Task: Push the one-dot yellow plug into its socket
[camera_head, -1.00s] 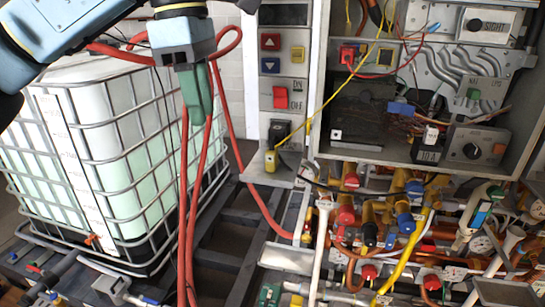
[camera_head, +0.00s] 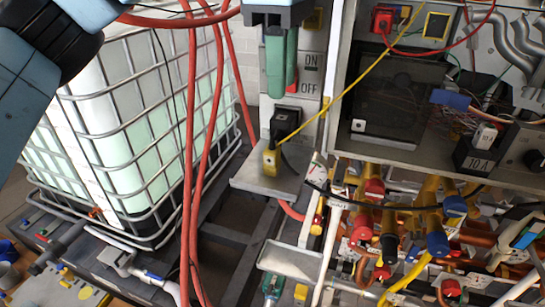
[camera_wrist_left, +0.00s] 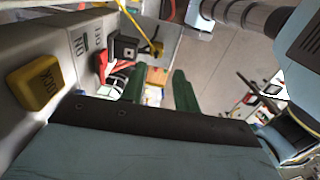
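The yellow plug (camera_head: 271,160) stands upright on a small grey shelf (camera_head: 262,183), with a thin yellow cord rising to the right. It also shows in the wrist view (camera_wrist_left: 155,48); its dot marking is too small to read. My left gripper (camera_head: 283,82) has green fingers, pointing down above the plug and apart from it. In the wrist view its two fingers (camera_wrist_left: 157,92) stand apart with nothing between them. A yellow-rimmed square opening (camera_head: 437,26) shows in the open cabinet at upper right; whether it is the plug's socket I cannot tell. My right gripper is not in view.
A black block (camera_head: 285,121) stands just behind the plug, under the ON/OFF panel (camera_head: 311,82). Red hoses (camera_head: 190,150) hang at left before a caged white tank (camera_head: 110,120). Pipes and coloured valves (camera_head: 390,220) crowd the lower right.

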